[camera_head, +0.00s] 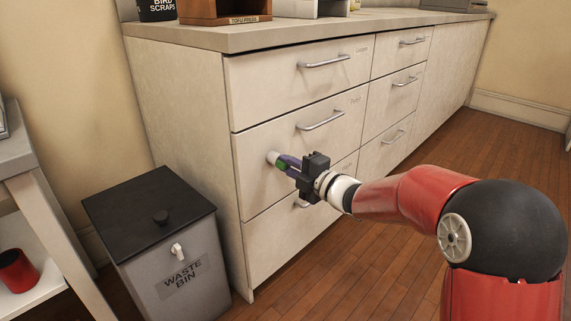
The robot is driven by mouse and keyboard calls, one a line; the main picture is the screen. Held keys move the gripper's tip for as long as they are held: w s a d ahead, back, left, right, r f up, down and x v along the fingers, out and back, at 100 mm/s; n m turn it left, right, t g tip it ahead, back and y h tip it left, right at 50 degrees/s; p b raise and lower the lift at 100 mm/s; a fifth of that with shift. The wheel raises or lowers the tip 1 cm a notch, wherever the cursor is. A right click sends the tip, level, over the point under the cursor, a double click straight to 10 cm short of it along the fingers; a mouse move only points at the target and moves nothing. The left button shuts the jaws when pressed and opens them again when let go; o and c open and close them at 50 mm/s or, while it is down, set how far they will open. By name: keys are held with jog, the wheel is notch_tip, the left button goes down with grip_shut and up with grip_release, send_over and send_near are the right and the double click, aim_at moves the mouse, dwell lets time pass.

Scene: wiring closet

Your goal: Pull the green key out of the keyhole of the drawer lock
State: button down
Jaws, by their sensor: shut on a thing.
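The drawer lock (272,157) is a small pale round piece on the front of the middle left drawer (252,172). The green key (281,164) shows as a small green patch right beside the lock, between the lock and my gripper. My gripper (289,163) is at the drawer front and is shut on the key. Its fingers hide most of the key. I cannot tell how far the key sits in the keyhole.
A grey waste bin (180,285) with a dark lid stands left of the cabinet. Drawer handles (321,121) stick out near my gripper. A side shelf with a red cup (17,270) is at the far left. The wooden floor (350,270) at the right is clear.

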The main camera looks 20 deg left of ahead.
jog(key=shift+s+d+b, duration=0.25)
jog(key=shift+d+b, duration=0.15)
jog(key=shift+d, duration=0.2)
jog(key=shift+b+v, duration=0.5)
jog(key=shift+v, duration=1.65)
jog(key=s+d+r, duration=0.2)
jog(key=d+r, duration=0.1)
jog(key=d, duration=0.2)
jog(key=shift+s+d+p, duration=0.15)
jog(key=shift+d+p, duration=0.1)
jog(key=shift+p, duration=0.1)
